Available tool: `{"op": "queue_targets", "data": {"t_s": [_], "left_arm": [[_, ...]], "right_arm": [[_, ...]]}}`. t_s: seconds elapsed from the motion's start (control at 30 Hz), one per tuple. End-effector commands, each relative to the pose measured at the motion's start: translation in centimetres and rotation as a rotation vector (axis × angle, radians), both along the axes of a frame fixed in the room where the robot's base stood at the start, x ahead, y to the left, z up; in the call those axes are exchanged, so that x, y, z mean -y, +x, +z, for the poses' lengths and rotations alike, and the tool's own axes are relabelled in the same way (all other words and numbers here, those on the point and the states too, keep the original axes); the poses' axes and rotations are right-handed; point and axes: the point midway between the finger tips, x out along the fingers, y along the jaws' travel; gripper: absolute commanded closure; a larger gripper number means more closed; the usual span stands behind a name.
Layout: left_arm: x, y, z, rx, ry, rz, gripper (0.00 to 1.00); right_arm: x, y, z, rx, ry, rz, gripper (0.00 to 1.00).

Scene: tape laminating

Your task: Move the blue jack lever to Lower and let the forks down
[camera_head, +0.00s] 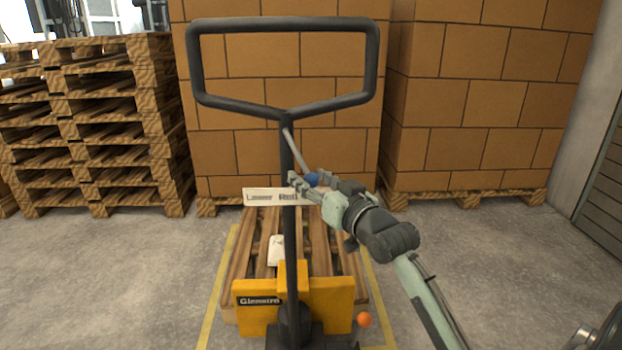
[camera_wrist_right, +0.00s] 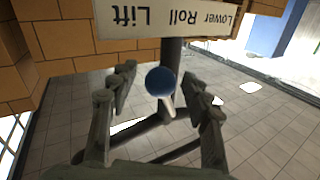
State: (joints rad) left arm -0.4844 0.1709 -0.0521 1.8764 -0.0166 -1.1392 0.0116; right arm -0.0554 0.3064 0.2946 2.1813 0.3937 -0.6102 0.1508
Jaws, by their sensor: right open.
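The pallet jack has a black loop handle (camera_head: 283,25) on an upright shaft and a yellow body (camera_head: 258,311). A thin grey lever (camera_head: 298,150) slants down right from the shaft to a blue knob (camera_head: 312,180). The white label plate (camera_head: 262,196) reads Lower, Roll, Lift; the knob is by its right, Lift end. My right gripper (camera_head: 308,186) is open at the knob. In the right wrist view the blue knob (camera_wrist_right: 160,82) shows between the spread fingers (camera_wrist_right: 160,92), with gaps on both sides. The forks are hidden. My left gripper is out of view.
A wooden pallet (camera_head: 320,245) lies behind the yellow body, inside yellow floor lines. Stacked cartons (camera_head: 480,90) stand behind, and a stack of empty pallets (camera_head: 90,130) is at left. An orange ball (camera_head: 364,320) is low at the body's right. Floor on both sides is clear.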

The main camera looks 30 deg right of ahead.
Motion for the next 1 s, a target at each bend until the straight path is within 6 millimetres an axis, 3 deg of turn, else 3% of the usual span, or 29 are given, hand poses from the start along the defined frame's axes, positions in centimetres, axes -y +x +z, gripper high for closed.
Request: {"op": "queue_targets", "data": {"t_s": [0.23,0.63,1.0], "left_arm": [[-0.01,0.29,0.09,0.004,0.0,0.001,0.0],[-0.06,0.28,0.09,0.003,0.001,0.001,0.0],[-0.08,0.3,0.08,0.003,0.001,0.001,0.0]], "right_arm": [[0.02,0.1,-0.06,-0.001,0.0,0.0,0.51],[0.01,0.07,-0.06,-0.001,0.0,-0.001,1.0],[-0.01,0.33,-0.17,0.002,0.009,0.0,1.0]]}}
